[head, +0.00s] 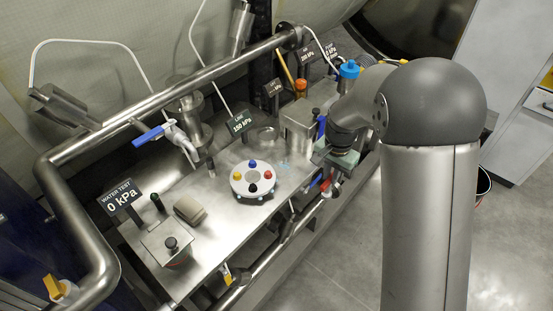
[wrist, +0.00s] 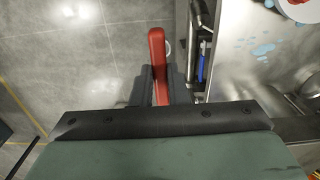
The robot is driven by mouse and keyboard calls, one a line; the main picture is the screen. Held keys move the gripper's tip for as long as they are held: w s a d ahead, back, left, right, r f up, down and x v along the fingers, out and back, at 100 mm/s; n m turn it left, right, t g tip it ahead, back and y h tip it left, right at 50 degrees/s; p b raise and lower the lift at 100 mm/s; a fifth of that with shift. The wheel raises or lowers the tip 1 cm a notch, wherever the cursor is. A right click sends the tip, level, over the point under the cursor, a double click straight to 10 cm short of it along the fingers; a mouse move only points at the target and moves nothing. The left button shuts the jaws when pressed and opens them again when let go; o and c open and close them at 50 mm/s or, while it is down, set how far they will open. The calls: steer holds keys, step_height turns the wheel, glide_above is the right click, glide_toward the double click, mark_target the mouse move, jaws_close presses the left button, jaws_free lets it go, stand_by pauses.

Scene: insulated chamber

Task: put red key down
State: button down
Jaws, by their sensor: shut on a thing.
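The red key (wrist: 157,52) shows in the wrist view as a long red bar standing out between the two dark fingers of my gripper (wrist: 160,82). My gripper is shut on it. In the head view my gripper (head: 338,172) hangs at the front edge of the metal bench, and a small red part of the key (head: 326,185) shows below it. The key is over or beside the bench's front side. The lower end of the key is hidden by the fingers.
A narrow holder with a blue-handled thing (wrist: 203,62) is just right of the key in the wrist view. The steel bench (head: 215,230) carries a white disc with coloured knobs (head: 254,181) and a metal box (head: 301,130). Grey floor (head: 325,265) is open in front.

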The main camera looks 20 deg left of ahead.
steer(key=shift+a+f, duration=0.2)
steer(key=shift+a, duration=0.35)
steer(key=w+a+p, duration=0.3)
steer(key=a, duration=0.5)
steer(key=w+a+p, duration=0.3)
steer(key=w+a, duration=0.1)
steer(key=a, duration=0.4)
steer(key=shift+a+f, duration=0.15)
steer(key=shift+f, duration=0.15)
steer(key=shift+f, duration=0.2)
steer(key=c, duration=1.4)
jaws_free()
steer(key=shift+r, duration=0.1)
step_height(320, 180, up, 12)
steer(key=b, duration=0.2)
steer(key=shift+r, duration=0.15)
